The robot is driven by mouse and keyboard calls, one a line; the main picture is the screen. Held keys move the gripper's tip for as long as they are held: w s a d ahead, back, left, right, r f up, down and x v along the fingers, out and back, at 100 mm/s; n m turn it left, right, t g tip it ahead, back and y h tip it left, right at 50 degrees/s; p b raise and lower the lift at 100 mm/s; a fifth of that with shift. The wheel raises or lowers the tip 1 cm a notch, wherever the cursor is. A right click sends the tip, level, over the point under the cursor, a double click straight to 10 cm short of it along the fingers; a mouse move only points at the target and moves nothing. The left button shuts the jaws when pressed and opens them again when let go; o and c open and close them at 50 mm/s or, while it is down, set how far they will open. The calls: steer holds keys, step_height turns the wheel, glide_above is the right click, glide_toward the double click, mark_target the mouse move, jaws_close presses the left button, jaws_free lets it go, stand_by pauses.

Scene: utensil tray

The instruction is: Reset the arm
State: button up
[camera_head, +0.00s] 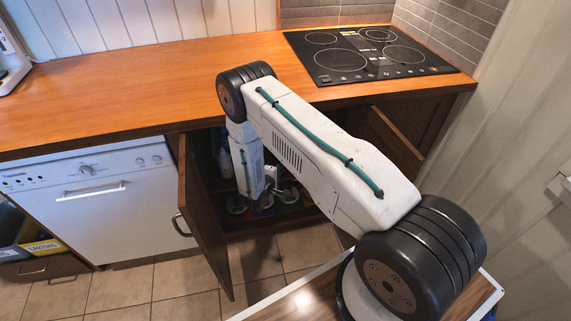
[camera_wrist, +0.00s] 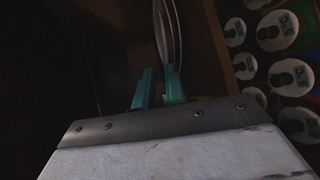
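My arm reaches over the counter edge and down into the open cabinet in the head view. My gripper (camera_head: 268,188) is low inside the cabinet opening, small and partly hidden by the arm and shadow. In the wrist view its two teal fingers (camera_wrist: 158,88) stand side by side with a narrow dark gap between them. A thin curved pale rim (camera_wrist: 168,30) rises just beyond the fingertips, near the right finger. I cannot tell whether it is held or only behind.
The cabinet's left door (camera_head: 205,215) stands open beside my arm; the right door (camera_head: 393,140) is open too. Several round-topped items (camera_wrist: 284,30) stand at the right in the wrist view. The wooden counter (camera_head: 130,90) is clear left of the hob (camera_head: 365,55). A dishwasher (camera_head: 95,200) is at left.

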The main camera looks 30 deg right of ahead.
steer(key=shift+s+a+r, duration=0.1)
steer(key=shift+s+a, duration=0.2)
steer(key=shift+a, duration=0.15)
